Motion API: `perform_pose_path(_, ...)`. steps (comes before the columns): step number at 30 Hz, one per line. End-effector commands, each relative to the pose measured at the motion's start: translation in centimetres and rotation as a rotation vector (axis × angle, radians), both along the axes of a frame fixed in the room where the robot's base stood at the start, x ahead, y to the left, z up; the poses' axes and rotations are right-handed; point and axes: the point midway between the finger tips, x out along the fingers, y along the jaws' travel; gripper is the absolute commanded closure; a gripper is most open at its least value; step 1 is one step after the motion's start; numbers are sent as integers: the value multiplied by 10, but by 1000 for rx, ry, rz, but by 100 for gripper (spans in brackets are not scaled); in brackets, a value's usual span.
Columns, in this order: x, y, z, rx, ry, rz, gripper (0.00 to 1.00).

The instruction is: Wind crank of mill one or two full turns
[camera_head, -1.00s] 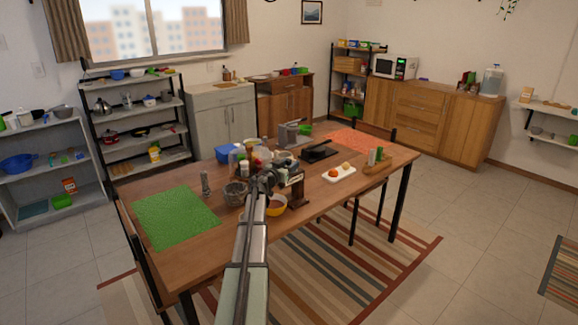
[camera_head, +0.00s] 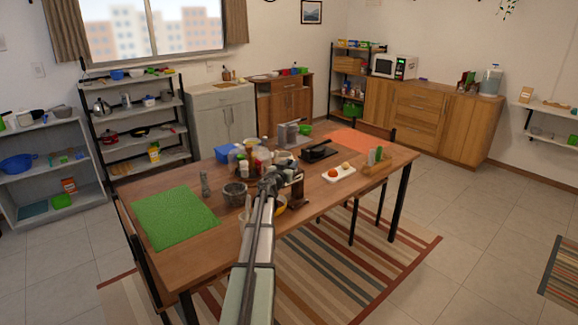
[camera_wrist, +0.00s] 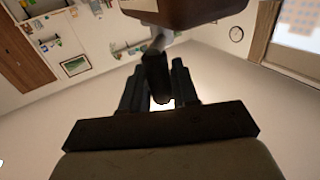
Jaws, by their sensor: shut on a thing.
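The mill (camera_head: 297,188) is a dark brown wooden body near the front edge of the table, partly hidden by my arm. In the wrist view a brown wooden block, which looks like part of the mill (camera_wrist: 185,10), fills the top middle. A grey crank arm (camera_wrist: 160,40) comes down from it to a dark knob (camera_wrist: 156,76). My gripper (camera_wrist: 157,92) has its two dark fingers on either side of the knob and is shut on it. In the head view my gripper (camera_head: 270,184) is at the mill's left side, and the crank is too small to make out.
A dark bowl (camera_head: 235,194) and a pepper grinder (camera_head: 205,184) stand to the left. Jars crowd behind. A white board (camera_head: 339,173) lies to the right. The green mat (camera_head: 174,217) is clear.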

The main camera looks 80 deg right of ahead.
Motion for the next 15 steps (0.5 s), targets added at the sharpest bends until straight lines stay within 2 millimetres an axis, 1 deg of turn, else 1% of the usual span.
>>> perform_pose_path(1, -3, 1, 1, -1, 1, 28, 100)
perform_pose_path(6, -7, 0, 2, -8, 4, 130, 100)
perform_pose_path(15, -10, -1, 5, -15, 4, 224, 100)
